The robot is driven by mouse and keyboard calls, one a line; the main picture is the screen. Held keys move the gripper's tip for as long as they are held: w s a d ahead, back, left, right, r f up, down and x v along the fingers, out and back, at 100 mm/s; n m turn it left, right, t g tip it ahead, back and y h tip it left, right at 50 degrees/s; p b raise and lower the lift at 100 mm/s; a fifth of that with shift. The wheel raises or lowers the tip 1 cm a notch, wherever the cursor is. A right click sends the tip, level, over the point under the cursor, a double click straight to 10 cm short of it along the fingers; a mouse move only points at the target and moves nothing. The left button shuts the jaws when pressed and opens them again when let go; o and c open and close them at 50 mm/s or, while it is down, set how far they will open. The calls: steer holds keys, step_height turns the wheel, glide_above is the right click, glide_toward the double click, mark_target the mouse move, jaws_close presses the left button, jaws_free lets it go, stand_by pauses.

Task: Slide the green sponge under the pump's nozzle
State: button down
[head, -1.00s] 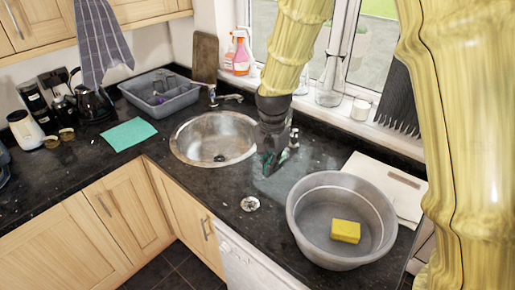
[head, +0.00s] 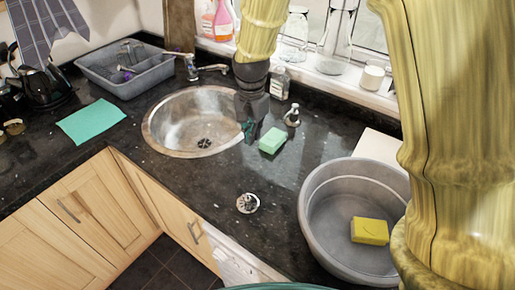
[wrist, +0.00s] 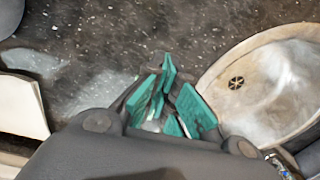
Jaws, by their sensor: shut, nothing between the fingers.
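The green sponge (head: 272,141) lies flat on the dark granite counter, right of the sink. The pump (head: 292,116), a small bottle with a dark top, stands just behind and to the right of the sponge, apart from it. My gripper (head: 248,131) is at the sink's right rim, on the left side of the sponge. It is shut and empty; in the head view I cannot tell whether it touches the sponge. The wrist view shows its teal finger pads (wrist: 167,103); I cannot make out the sponge or pump there.
The round steel sink (head: 180,125) is directly left of my gripper. A grey basin (head: 318,235) with a yellow sponge (head: 370,231) stands front right. A clear bottle (head: 280,82) stands behind the pump. A teal cloth (head: 91,121) lies far left.

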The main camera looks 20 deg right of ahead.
mark_target(272, 137)
step_height(272, 137, down, 10)
steer(key=p, duration=0.3)
steer(key=shift+s, duration=0.1)
steer(key=shift+w+d+r+p, duration=0.1)
steer(key=shift+w+d+p, duration=0.8)
steer(key=shift+d, duration=0.3)
steer(key=shift+w+d, duration=0.35)
steer(key=shift+d, duration=0.05)
steer(key=w+d, duration=0.4)
steer(key=d, duration=0.1)
steer(key=shift+w+d, duration=0.3)
